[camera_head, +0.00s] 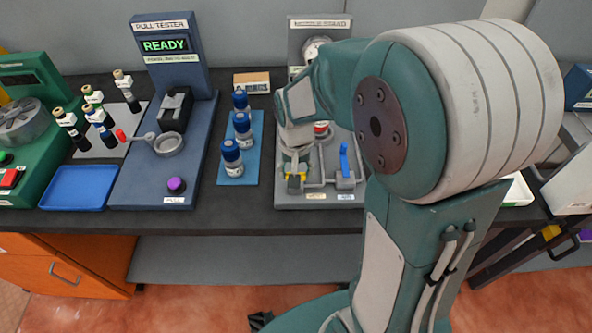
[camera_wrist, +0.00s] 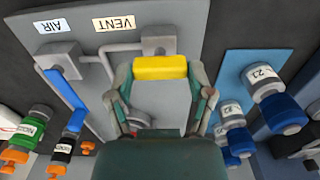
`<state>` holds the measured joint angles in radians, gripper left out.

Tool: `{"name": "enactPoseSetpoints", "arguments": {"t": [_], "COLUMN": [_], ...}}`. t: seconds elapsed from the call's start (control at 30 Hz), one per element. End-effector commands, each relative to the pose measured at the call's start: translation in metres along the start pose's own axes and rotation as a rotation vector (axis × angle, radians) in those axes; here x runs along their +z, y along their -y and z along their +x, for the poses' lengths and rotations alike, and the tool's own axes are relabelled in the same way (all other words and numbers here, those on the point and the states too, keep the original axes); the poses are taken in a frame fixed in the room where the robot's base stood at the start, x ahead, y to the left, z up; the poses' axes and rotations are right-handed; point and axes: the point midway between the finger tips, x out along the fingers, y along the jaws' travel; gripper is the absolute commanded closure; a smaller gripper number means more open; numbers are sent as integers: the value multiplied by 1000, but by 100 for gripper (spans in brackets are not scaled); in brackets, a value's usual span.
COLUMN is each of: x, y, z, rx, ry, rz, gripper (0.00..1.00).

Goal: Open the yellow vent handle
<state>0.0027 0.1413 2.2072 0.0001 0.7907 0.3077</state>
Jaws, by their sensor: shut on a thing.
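The yellow vent handle (camera_wrist: 160,68) lies between the two fingers of my gripper (camera_wrist: 161,77) in the wrist view, spanning the gap from finger to finger. My gripper is shut on it. In the head view, only small yellow parts of the handle (camera_head: 303,181) show under my gripper (camera_head: 296,172), at the front left of the grey panel (camera_head: 290,203). The handle sits at a grey valve block (camera_wrist: 158,40). A VENT label (camera_wrist: 114,23) is on the panel beside the pipe. My arm and gripper hide much of the panel in the head view.
A blue handle (camera_head: 344,160) stands right of the yellow one, by the AIR label (camera_wrist: 55,32). Blue-capped bottles (camera_head: 231,155) stand on a blue mat (camera_head: 224,180) to the left. A pull tester (camera_head: 166,90) is farther left. The table's front strip is clear.

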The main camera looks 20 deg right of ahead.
Motion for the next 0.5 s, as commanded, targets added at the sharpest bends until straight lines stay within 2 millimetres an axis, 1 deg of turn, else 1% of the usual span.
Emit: {"name": "enactPoseSetpoints", "arguments": {"t": [0.3, 0.33, 0.4, 0.5], "x": [2, 2, 2, 2], "y": [0, 0, 0, 0], "z": [2, 2, 2, 2], "rx": [2, 2, 2, 2], "ry": [9, 9, 9, 7], "rz": [-14, -13, -13, -13], "gripper": [79, 27, 0, 0]}}
